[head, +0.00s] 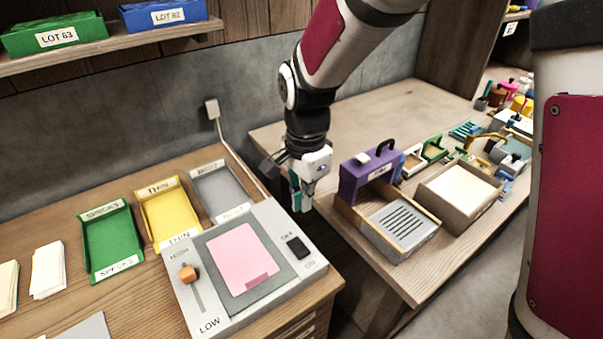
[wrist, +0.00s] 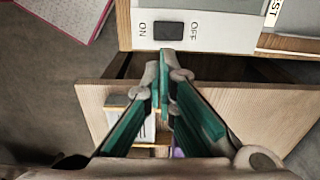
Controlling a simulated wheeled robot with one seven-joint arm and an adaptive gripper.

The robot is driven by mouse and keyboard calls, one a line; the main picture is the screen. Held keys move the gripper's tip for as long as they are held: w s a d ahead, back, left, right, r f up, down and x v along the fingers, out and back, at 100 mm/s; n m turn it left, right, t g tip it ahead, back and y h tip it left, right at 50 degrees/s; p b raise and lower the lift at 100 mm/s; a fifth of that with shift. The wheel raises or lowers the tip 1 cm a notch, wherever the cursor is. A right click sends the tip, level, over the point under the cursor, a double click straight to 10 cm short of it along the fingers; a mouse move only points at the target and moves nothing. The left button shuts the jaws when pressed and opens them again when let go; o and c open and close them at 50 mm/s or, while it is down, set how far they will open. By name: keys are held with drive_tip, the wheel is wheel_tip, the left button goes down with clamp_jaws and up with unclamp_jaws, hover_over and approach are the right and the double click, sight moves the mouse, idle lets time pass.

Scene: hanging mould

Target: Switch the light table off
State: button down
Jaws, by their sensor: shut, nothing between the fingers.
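The light table (head: 202,297) is a grey box on the wooden bench, with a pink sheet (head: 239,257) on its panel. Its black rocker switch (head: 298,248) sits on the right side between the OFF and ON labels. In the wrist view the switch (wrist: 168,31) lies just beyond my fingertips, with ON to its left and OFF to its right. My gripper (head: 301,199) is shut and empty, above and behind the switch in the head view. In the wrist view its green-padded fingers (wrist: 162,68) meet below the switch, apart from it. Which way the rocker is tilted is hard to tell.
An orange slider knob (head: 187,273) stands on the light table's left. Green (head: 108,242), yellow (head: 170,213) and grey (head: 221,190) trays lie behind. A purple box (head: 369,176) and a wooden box (head: 460,195) stand on the right bench, across a gap.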

sight(302, 251)
drive_tip(key=shift+a+f, duration=0.3)
drive_tip(key=shift+f, duration=0.3)
wheel_tip(302, 251, down, 14)
idle(0.5)
drive_tip(key=shift+d+f, duration=0.1)
drive_tip(key=shift+f, duration=0.2)
idle(0.3)
drive_tip(key=shift+w+a+r, duration=0.3)
drive_tip(key=shift+w+a, duration=0.15)
drive_tip(key=shift+w, duration=0.15)
